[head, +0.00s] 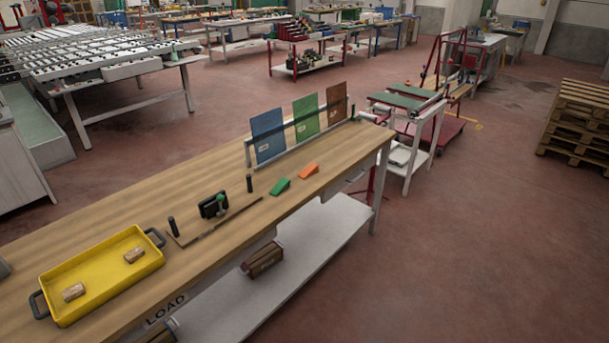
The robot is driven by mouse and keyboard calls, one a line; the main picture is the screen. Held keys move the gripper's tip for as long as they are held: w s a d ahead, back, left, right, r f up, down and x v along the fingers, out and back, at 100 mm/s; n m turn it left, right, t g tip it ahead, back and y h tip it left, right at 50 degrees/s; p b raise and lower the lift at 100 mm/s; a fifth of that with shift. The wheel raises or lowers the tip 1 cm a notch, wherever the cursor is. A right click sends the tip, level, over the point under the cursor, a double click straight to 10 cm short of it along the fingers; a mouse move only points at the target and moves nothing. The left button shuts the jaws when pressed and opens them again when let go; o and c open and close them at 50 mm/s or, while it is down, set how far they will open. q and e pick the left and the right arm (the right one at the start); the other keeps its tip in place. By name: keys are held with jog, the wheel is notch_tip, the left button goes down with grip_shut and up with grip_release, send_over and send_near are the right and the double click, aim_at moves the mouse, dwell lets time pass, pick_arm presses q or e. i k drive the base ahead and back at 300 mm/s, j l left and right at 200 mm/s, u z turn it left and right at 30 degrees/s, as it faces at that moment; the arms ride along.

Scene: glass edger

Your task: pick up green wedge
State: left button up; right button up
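The green wedge (280,186) lies on the wooden workbench (215,163), near its front edge and right of the bench's middle. An orange wedge (308,171) lies just to its right, apart from it. Neither of my grippers shows in the head view, and nothing touches the green wedge.
Behind the wedges, a rack holds blue (268,136), green (306,117) and brown (337,106) panels. Left of the wedges are a black device (213,206) and dark posts (249,183). A yellow tray (101,275) with two cork-like blocks stands farther left.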

aim_at(284, 183)
jog(key=i+l+u, duration=0.1)
jog(key=u, duration=0.3)
jog(key=i+l+u, duration=0.15)
jog(key=u, duration=0.2)
jog(key=i+l+u, duration=0.2)
jog(key=u, duration=0.2)
